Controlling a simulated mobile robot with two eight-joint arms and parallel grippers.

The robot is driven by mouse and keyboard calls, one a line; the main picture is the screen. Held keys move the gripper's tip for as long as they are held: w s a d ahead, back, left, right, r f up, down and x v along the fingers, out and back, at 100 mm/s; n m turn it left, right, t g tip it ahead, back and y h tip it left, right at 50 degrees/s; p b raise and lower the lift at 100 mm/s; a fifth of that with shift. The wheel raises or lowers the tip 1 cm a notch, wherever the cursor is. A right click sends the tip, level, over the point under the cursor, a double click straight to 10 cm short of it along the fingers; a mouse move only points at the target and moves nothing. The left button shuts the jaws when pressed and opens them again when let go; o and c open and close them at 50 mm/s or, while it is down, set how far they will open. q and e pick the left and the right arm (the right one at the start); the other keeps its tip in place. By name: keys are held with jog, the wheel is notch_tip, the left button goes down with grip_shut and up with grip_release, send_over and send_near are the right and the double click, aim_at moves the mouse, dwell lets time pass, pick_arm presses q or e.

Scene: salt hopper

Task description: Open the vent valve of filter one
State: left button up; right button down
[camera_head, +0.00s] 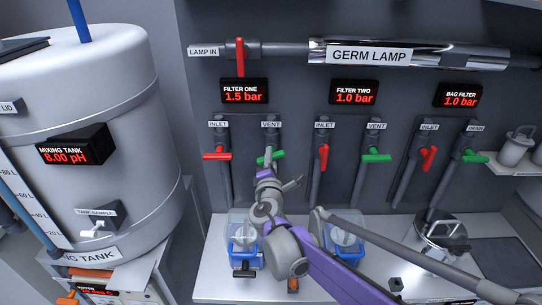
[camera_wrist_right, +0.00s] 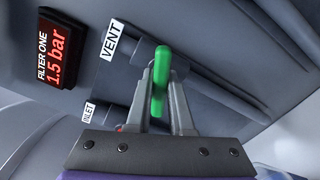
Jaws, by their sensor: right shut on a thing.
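The filter one vent valve has a green handle (camera_head: 277,155) below its VENT label, on a grey pipe. The handle lies mostly crosswise to the pipe, slightly tilted, its right end higher. My right gripper (camera_head: 267,166) reaches it from below and hides part of it and the pipe. In the right wrist view the green handle (camera_wrist_right: 161,72) stands between the two grey fingers (camera_wrist_right: 161,92), which are shut on it. The filter one display (camera_head: 245,91) reads 1.5 bar; it also shows in the wrist view (camera_wrist_right: 55,50). My left gripper is not in view.
The filter one red inlet handle (camera_head: 216,155) is close left, set crosswise. The filter two red inlet handle (camera_head: 323,158) stands upright to the right. Two blue-based clear filter housings (camera_head: 243,258) sit below. The mixing tank (camera_head: 85,120) stands at left.

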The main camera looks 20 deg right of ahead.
jog(key=n, duration=0.6)
jog(key=shift+p, duration=0.3)
jog(key=n, duration=0.7)
dwell(0.4)
jog(key=c, duration=0.8)
grip_release()
jog(key=shift+s, duration=0.1)
jog(key=v, duration=1)
jog(key=shift+s+b, duration=0.3)
jog(key=shift+s, duration=0.05)
